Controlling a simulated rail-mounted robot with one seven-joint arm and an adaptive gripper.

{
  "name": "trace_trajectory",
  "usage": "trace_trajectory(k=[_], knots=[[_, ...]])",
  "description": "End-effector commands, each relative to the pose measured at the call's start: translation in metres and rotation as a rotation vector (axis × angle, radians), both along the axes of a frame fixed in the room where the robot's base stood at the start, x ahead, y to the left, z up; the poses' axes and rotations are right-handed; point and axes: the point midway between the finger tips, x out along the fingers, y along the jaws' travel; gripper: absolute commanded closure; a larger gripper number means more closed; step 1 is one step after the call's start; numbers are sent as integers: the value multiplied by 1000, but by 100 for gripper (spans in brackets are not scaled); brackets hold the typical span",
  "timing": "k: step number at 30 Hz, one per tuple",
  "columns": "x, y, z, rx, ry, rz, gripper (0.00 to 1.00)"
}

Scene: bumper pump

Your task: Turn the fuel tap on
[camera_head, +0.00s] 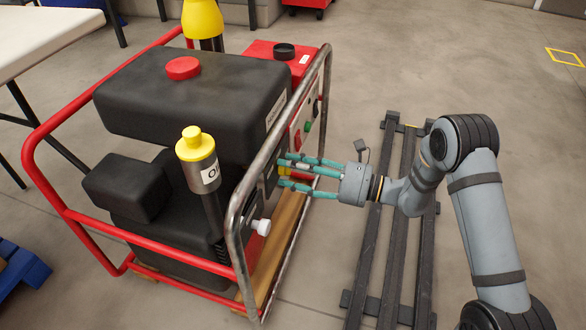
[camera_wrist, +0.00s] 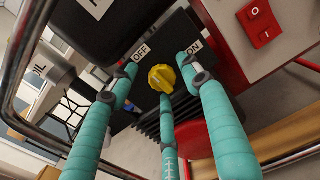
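The fuel tap is a yellow knob (camera_wrist: 161,78) on a dark block on the pump's side, between an OFF label at left and an ON label at right. I cannot tell clearly which label it points to. In the head view only a little yellow (camera_head: 284,170) shows between my fingers. My gripper (camera_head: 281,171) has three teal fingers and reaches in through the grey side frame. In the wrist view my gripper (camera_wrist: 158,83) is open, its fingertips spread around the knob at left, right and below. I cannot tell whether any fingertip touches it.
A grey tube frame (camera_head: 236,205) passes close to my fingers. A white knob (camera_head: 262,227) and a yellow-capped oil filler (camera_head: 197,150) are nearby. A dark slatted rack (camera_head: 368,270) lies below my arm.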

Motion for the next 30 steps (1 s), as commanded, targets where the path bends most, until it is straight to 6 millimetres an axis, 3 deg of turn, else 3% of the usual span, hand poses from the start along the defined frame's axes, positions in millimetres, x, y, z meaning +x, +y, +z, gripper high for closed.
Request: trace_trajectory(k=[21,30], knots=[[1,-1,1,3,-2,-3,95],[2,-2,4,17,33,-6,96]])
